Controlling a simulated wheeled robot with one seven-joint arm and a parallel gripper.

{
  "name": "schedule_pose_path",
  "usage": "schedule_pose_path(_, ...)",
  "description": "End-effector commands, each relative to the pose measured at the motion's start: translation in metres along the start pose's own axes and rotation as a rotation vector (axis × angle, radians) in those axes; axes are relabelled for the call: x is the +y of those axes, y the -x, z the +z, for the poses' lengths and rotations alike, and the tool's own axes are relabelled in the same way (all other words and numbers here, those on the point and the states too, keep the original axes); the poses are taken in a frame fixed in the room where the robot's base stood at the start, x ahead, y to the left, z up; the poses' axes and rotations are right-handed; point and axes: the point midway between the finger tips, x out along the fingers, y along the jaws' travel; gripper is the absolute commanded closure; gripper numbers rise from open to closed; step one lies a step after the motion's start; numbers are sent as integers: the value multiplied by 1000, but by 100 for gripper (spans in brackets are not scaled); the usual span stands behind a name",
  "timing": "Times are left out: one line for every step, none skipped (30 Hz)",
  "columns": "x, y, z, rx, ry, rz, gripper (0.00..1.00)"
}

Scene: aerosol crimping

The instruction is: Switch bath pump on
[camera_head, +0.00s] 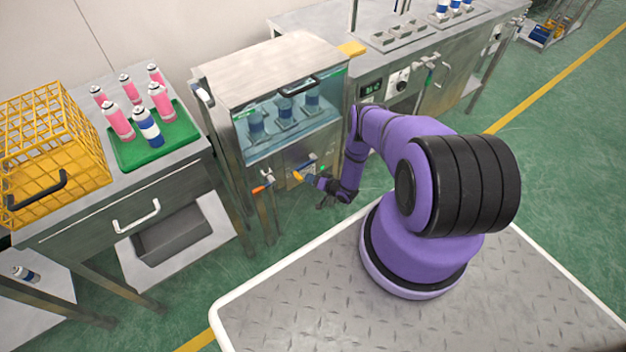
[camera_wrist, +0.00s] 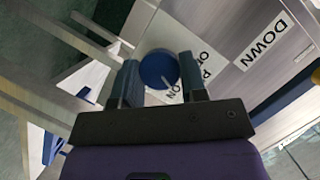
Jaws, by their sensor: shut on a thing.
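The water bath (camera_head: 270,80) is a steel cabinet with a clear-fronted tank of blue water, in the middle of the head view. Its front panel lies below the tank, partly covered by my arm. My gripper (camera_head: 311,180) is at this panel. In the wrist view, my gripper (camera_wrist: 158,64) has its two fingers on either side of a round blue knob (camera_wrist: 156,68) and is shut on it. A pale line shows on the knob's face. A white label (camera_wrist: 205,62) beside the knob is partly hidden; "ON" is readable on it. Another label reads "DOWN" (camera_wrist: 264,42).
Orange-tipped handles (camera_head: 259,189) stick out from the panel's lower left. At left are a yellow crate (camera_head: 50,140) and a green tray (camera_head: 190,133) with pink cans and a blue-and-white can. A steel bench (camera_head: 410,60) stands at the right.

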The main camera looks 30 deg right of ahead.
Motion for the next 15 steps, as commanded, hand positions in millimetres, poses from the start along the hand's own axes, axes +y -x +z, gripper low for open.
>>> schedule_pose_path(0, 0, 0, -1, -6, -4, 84)
schedule_pose_path(0, 0, 0, 0, -11, -6, 84)
schedule_pose_path(0, 0, 0, 0, -15, -8, 84)
schedule_pose_path(0, 0, 0, 0, -19, -9, 84)
schedule_pose_path(0, 0, 0, 0, -22, -9, 84)
schedule_pose_path(1, 0, 0, 1, -24, -10, 84)
schedule_pose_path(1, 0, -1, 1, -26, -10, 84)
schedule_pose_path(1, 0, -1, 1, -27, -11, 84)
schedule_pose_path(1, 0, -1, 1, -27, -11, 84)
schedule_pose_path(1, 0, -1, 2, -28, -11, 84)
schedule_pose_path(1, 0, -1, 2, -28, -11, 84)
schedule_pose_path(1, 0, -1, 2, -28, -11, 84)
schedule_pose_path(1, 0, -1, 2, -28, -11, 84)
schedule_pose_path(1, 0, -1, 2, -28, -11, 84)
schedule_pose_path(1, 0, -1, 2, -28, -11, 84)
